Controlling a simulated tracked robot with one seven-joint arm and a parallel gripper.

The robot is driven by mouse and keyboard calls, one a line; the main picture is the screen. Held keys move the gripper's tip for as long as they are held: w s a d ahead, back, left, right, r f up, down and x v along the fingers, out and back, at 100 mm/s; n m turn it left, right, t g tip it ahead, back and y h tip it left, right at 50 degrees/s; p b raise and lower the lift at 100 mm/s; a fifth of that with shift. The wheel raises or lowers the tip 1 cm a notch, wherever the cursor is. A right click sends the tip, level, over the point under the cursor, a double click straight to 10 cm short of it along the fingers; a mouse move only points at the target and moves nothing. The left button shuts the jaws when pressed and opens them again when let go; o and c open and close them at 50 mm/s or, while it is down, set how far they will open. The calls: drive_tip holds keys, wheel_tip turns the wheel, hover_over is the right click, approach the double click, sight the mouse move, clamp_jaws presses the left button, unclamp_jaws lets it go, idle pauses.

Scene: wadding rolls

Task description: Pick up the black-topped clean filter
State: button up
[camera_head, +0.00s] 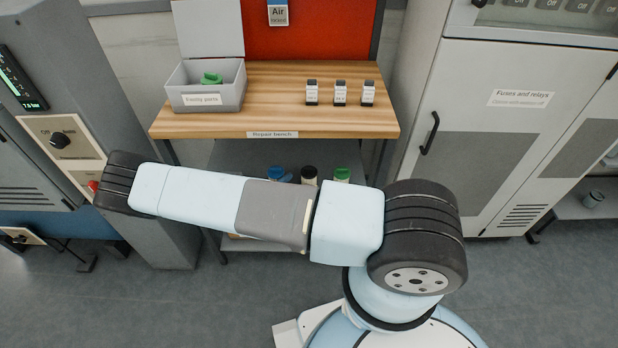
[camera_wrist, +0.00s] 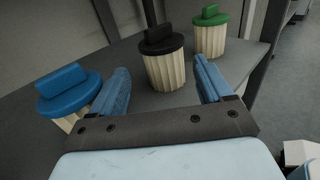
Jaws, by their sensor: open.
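The black-topped filter (camera_wrist: 166,62) stands upright on the grey lower shelf, with a pale pleated body and a black cap with a raised handle. In the wrist view it is beyond and between the fingers of my gripper (camera_wrist: 165,88), which is open and empty.
A blue-topped filter (camera_wrist: 69,93) stands close by the left finger. A green-topped filter (camera_wrist: 210,34) stands farther back at the right. The lower shelf (camera_head: 240,158) lies under the wooden repair bench (camera_head: 270,95), which holds a faulty-parts bin (camera_head: 205,100) and small boxes.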

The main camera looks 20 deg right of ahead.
sight(304, 179)
drive_tip(key=shift+s+x, duration=0.2)
drive_tip(key=shift+x, duration=2.6)
drive_tip(key=shift+d+f, duration=0.1)
drive_tip(key=c, duration=0.8)
drive_tip(key=shift+c, duration=0.2)
